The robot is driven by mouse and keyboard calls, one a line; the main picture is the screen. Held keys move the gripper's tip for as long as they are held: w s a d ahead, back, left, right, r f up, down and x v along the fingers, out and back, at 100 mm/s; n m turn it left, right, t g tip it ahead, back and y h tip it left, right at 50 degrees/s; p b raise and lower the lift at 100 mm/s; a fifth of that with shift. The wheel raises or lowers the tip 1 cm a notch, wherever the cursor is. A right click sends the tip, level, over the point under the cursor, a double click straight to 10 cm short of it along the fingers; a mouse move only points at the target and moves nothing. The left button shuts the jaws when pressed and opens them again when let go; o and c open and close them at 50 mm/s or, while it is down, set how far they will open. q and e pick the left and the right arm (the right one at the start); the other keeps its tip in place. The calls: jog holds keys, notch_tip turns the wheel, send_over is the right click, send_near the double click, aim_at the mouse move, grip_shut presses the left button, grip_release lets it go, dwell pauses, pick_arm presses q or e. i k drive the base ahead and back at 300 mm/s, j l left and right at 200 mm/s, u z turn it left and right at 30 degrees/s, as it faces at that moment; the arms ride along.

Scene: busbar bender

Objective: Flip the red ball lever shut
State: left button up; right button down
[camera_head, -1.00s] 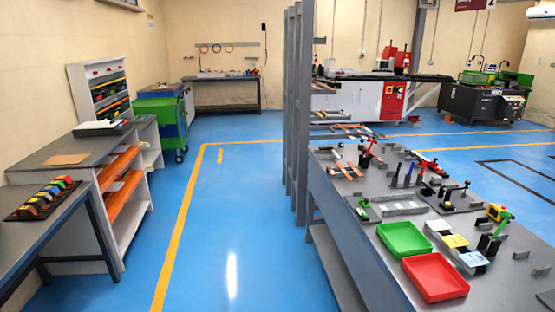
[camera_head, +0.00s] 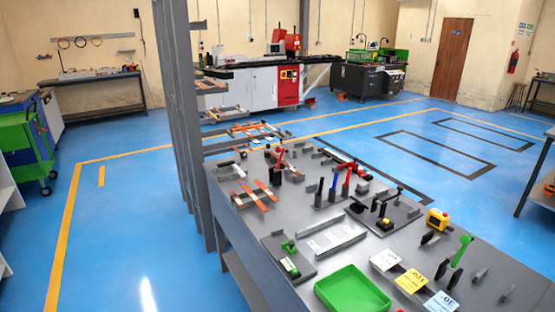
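Several red-topped items stand on the grey workbench (camera_head: 300,210), and they are too small to tell which one is the red ball lever. One is an upright dark fixture with a red top (camera_head: 280,158) near the bench's far left. Another is a red-handled upright piece (camera_head: 347,180) in a row with blue and black ones near the middle. A dark plate with a black-knobbed fixture (camera_head: 385,215) lies to the right of that row. Neither of my grippers is in view.
Grey posts (camera_head: 183,120) rise beside the bench's left edge. Blue floor is clear at left.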

aim_at(278, 150)
jog(key=i+j, duration=0.2)
jog(key=j, duration=0.2)
jog(key=i+j+u, duration=0.1)
jog(key=j, duration=0.35)
jog(key=i+j, duration=0.25)
jog(key=j, duration=0.15)
jog(key=i+j, duration=0.25)
jog(key=j, duration=0.15)
jog(key=i+j+u, duration=0.1)
jog(key=j, duration=0.3)
jog(key=i+j, duration=0.3)
jog(key=j+u, duration=0.05)
jog(key=j, duration=0.05)
